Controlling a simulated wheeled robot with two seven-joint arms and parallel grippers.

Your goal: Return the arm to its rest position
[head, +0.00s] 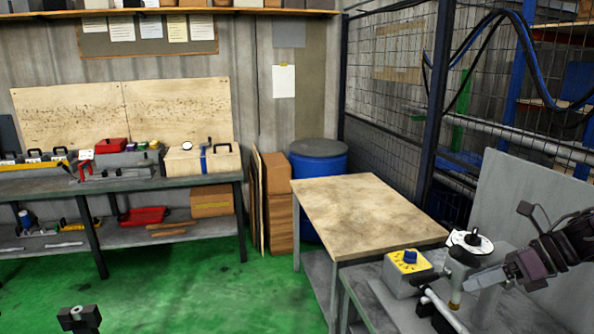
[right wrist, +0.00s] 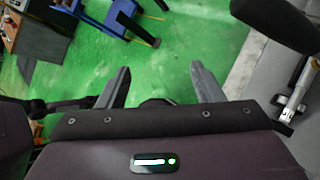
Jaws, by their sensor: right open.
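My right arm (head: 562,247) comes in from the right edge in the head view. Its gripper (head: 484,279) is over the grinder bench at the lower right, near the round white dial (head: 470,243). In the right wrist view the gripper's two grey fingers (right wrist: 160,82) stand well apart with nothing between them, and green floor shows beyond. A dark piece (head: 79,318) at the bottom left of the head view may be part of my left arm; its fingers cannot be made out.
A yellow-faced box with a blue knob (head: 408,262) and a silver cylinder (head: 445,309) are close to the right gripper. A wood-topped table (head: 360,212) stands behind them. A tool bench (head: 120,184) lines the left wall. Green floor (head: 195,290) is clear in the middle.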

